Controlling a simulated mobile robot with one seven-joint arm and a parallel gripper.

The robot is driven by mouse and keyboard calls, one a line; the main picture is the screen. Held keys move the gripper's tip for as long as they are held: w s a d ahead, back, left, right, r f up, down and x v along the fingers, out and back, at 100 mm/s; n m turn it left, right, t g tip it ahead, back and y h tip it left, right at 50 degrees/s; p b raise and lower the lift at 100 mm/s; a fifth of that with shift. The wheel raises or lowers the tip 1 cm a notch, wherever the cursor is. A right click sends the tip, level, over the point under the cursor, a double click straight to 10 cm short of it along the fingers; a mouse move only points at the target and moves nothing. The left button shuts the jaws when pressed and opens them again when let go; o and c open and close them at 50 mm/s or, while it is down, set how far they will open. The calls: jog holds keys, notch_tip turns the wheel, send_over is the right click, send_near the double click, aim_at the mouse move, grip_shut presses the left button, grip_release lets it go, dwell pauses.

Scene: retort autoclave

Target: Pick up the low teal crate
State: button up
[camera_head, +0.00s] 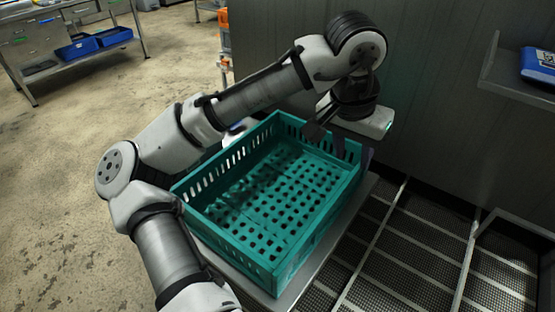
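The low teal crate (310,248) is empty, with slotted walls and a floor full of square holes. It sits upright on a grey metal surface (291,300) in the middle of the head view. My gripper (340,143) is at the crate's far right wall, pointing down. One dark finger shows on the inner side of that wall and a dark part shows just outside its right end. I cannot tell whether the fingers touch the wall or how far apart they are, as the wrist and the wall hide part of them.
A grey metal wall (440,110) stands close behind the crate. A shelf (510,80) with a blue box (538,66) juts out at the right. Dark metal grating (420,240) lies to the right. A workbench with blue bins (78,49) stands far left; the floor between is open.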

aim_at(332, 209)
jog(key=shift+s+a+f+g+y+p, duration=0.25)
jog(key=shift+a+f+y, duration=0.1)
jog(key=shift+f, duration=2.15)
jog(key=shift+s+a+f+g+y+p, duration=0.2)
jog(key=shift+a+f+y+p, duration=0.15)
jog(key=shift+f, duration=2.2)
jog(key=shift+s+a+f+g+y+p, duration=0.15)
jog(key=shift+s+a+f+g+y, duration=0.2)
jog(key=shift+f, duration=2.15)
jog(key=shift+w+d, duration=0.1)
grip_shut()
jog(key=shift+r, duration=0.1)
